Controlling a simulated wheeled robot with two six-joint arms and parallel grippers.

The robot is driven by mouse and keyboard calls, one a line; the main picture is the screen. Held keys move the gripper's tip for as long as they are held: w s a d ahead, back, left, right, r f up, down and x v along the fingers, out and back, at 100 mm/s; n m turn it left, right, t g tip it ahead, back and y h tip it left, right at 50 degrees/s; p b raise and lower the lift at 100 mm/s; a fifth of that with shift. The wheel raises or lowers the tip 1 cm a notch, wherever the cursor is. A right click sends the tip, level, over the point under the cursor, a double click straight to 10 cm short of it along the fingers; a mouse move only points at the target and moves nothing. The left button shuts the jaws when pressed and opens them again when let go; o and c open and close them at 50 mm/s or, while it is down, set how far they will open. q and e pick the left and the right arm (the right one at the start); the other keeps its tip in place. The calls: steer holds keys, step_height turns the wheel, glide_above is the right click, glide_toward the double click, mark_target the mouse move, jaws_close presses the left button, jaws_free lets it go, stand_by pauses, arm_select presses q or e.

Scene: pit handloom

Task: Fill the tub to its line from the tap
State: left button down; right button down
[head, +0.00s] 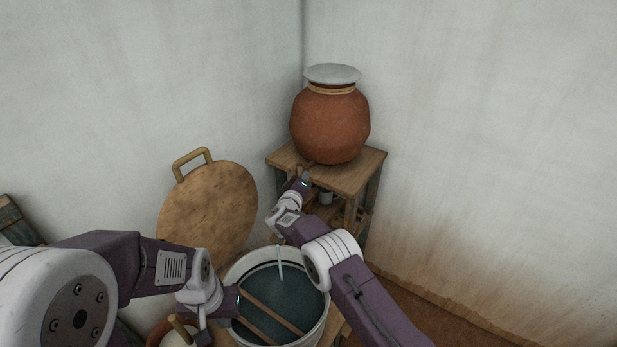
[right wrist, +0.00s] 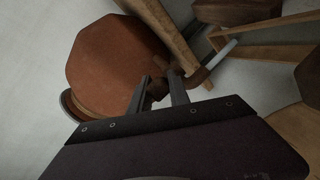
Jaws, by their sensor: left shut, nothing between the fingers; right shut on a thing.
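The white tub (head: 234,270) stands low in the head view with dark water (head: 290,293) in it. A dark line shows on its inner wall; I cannot tell how close the water is to it. A pale stream (head: 280,262) falls into the tub from behind my right arm. The clay pot (head: 331,125) stands above; its tap is mostly hidden by my right gripper (head: 305,178). In the right wrist view, that gripper (right wrist: 162,88) is shut on the tap's brown handle, beside a spout with a pale stream (right wrist: 221,53). My left gripper (head: 236,303) is shut and empty at the tub's left side.
The clay pot rests on a wooden stand (head: 362,174) in the corner. Two wooden sticks (head: 270,311) cross the tub. A round board with a handle (head: 208,205) leans on the left wall. A small brown vessel (head: 157,334) is beside the tub. The floor on the right is clear.

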steer(key=shift+a+r, duration=0.1)
stand_by(0.3)
steer(key=c, duration=1.5)
jaws_free()
steer(key=shift+o, duration=1.3)
steer(key=shift+w, duration=0.1)
steer(key=shift+s+a, duration=0.1)
steer(key=shift+s, duration=0.25)
steer(key=b+v, duration=0.2)
steer(key=v, duration=0.6)
steer(key=shift+s+r, duration=0.1)
steer(key=shift+s, duration=0.05)
